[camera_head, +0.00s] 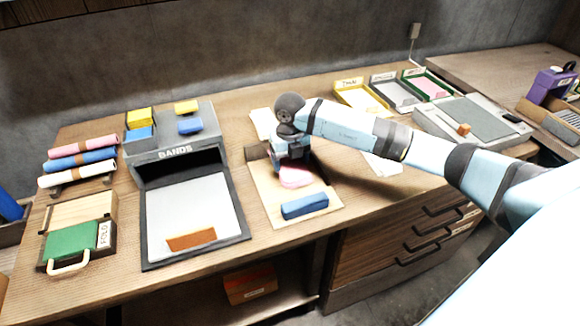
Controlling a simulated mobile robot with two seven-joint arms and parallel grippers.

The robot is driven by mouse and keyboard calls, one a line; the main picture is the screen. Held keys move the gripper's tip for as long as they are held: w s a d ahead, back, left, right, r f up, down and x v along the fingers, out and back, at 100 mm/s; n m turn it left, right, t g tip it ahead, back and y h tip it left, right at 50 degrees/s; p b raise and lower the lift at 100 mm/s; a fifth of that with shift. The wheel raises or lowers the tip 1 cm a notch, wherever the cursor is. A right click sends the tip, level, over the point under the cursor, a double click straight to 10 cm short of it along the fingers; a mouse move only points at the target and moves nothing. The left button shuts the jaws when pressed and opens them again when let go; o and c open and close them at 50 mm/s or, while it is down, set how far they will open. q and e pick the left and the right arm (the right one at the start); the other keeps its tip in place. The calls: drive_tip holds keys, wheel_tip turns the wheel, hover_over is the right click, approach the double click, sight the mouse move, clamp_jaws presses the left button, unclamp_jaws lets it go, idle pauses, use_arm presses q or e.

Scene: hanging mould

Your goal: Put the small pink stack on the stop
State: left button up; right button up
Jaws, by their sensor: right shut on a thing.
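My right gripper (291,158) reaches in from the right and points down over a cream mat. It is shut on a small pink stack (297,178), whose front part shows below the fingers. The gripper and wrist hide the rest of the stack, and I cannot tell whether it touches the mat. A blue stack (305,206) lies on the mat just in front of it. Nothing in view is clearly marked as the stop; a brown-orange bar (191,240) lies at the front of the grey tray labelled BANDS. My left gripper is not in view.
The dark-framed BANDS tray (200,200) stands left of the mat (262,192). Yellow and blue pieces sit on and beside its raised back. Labelled trays (400,92) stand at back right, near a grey board (470,118).

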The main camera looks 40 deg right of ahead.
wheel_tip(320, 180, down, 2)
drive_tip(key=shift+f, duration=0.25)
drive_tip(key=shift+f, duration=0.15)
drive_tip(key=o, duration=1)
drive_tip(key=shift+c, duration=0.2)
